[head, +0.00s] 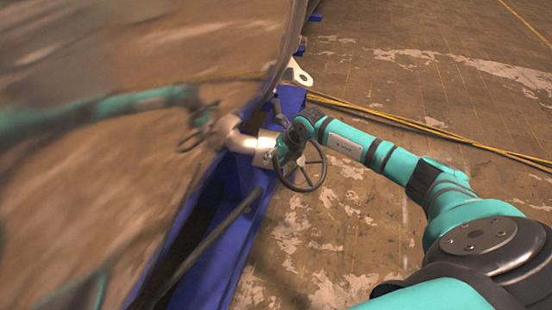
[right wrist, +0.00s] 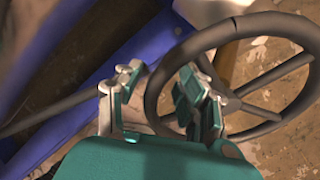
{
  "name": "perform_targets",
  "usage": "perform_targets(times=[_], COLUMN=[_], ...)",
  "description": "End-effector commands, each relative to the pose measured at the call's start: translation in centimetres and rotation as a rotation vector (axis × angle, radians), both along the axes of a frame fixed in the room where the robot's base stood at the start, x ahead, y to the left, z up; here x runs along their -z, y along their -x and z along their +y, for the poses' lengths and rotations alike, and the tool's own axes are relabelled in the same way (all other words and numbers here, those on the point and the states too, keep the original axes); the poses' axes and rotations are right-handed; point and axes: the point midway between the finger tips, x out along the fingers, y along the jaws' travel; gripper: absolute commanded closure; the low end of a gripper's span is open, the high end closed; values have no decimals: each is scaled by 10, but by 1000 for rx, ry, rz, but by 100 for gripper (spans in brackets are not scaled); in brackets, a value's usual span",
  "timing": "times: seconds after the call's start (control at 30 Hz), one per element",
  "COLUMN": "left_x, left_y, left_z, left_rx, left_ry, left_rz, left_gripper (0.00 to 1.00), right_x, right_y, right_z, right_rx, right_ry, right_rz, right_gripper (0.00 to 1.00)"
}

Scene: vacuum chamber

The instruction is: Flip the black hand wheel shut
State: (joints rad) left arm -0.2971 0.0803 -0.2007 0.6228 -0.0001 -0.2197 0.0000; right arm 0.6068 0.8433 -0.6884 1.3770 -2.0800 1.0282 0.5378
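The black hand wheel (head: 303,172) has a round rim with spokes and is at the end of a metal pipe fitting beside the chamber. It fills the upper right of the right wrist view (right wrist: 255,32). My right gripper (head: 284,137) is at the wheel's upper left side. In the right wrist view its two fingers (right wrist: 160,76) stand apart, with the left part of the rim between them. A gap shows between the fingers, so it looks open around the rim; whether a finger touches the rim is unclear. My left gripper is out of view.
The shiny chamber wall (head: 130,60) fills the left and mirrors my arm. A blue support frame (head: 231,240) and a dark rod (head: 208,248) lie below the pipe (head: 237,137). Yellow and black cables (head: 420,124) cross the floor. The floor right of the wheel is otherwise open.

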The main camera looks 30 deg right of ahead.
Motion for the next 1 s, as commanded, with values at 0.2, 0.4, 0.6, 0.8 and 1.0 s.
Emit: perform_targets(times=[0.2,0.4,0.6,0.8,1.0], left_x=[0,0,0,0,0], left_y=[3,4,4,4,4], left_z=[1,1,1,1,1], left_rx=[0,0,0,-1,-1], left_ry=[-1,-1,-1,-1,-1], left_rz=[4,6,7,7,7], left_gripper=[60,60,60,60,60], right_x=[0,0,-1,-3,-5], right_y=[0,0,0,-1,-3], right_z=[0,0,0,0,-1], right_rx=[0,0,-1,-3,-1], right_ry=[0,-1,-1,1,1], right_rz=[0,0,-2,-6,-12], right_gripper=[70,96,100,100,100])
